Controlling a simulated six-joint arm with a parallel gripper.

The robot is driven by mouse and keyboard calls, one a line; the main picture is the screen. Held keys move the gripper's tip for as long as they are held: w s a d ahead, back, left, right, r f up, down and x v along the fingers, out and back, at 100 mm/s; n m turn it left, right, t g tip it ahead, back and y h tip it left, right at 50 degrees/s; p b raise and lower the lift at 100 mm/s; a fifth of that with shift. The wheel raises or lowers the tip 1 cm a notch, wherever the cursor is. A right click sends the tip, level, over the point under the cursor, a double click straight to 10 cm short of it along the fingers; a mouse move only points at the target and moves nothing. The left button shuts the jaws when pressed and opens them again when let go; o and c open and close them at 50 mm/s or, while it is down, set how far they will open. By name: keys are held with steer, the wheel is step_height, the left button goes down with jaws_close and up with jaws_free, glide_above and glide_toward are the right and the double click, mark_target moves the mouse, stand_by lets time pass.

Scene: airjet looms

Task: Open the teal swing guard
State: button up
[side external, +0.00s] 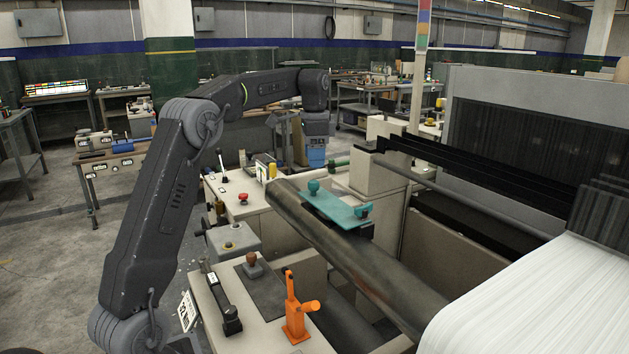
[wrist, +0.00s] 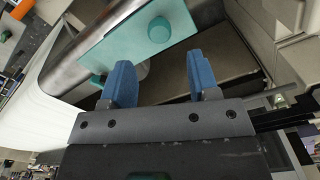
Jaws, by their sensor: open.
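The teal swing guard (side external: 333,209) is a flat plate lying over the long dark metal roller (side external: 385,279) in the side external view. A round teal knob (side external: 314,187) stands up at its far left end, and a smaller teal piece (side external: 363,210) sits at its right end. In the wrist view the guard (wrist: 118,42) and its round knob (wrist: 159,29) show ahead of the fingers. My gripper (wrist: 160,68) is open, with two blue fingers apart and nothing between them. The knob lies beyond the fingertips, roughly between them; I see no contact.
White warp threads (side external: 545,305) fill the right front. Dark horizontal bars (side external: 440,165) run behind the guard.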

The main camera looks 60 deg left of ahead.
mark_target(314, 181)
step_height(314, 181, down, 7)
steer(key=shift+r, duration=0.2)
jaws_close()
stand_by(0.6)
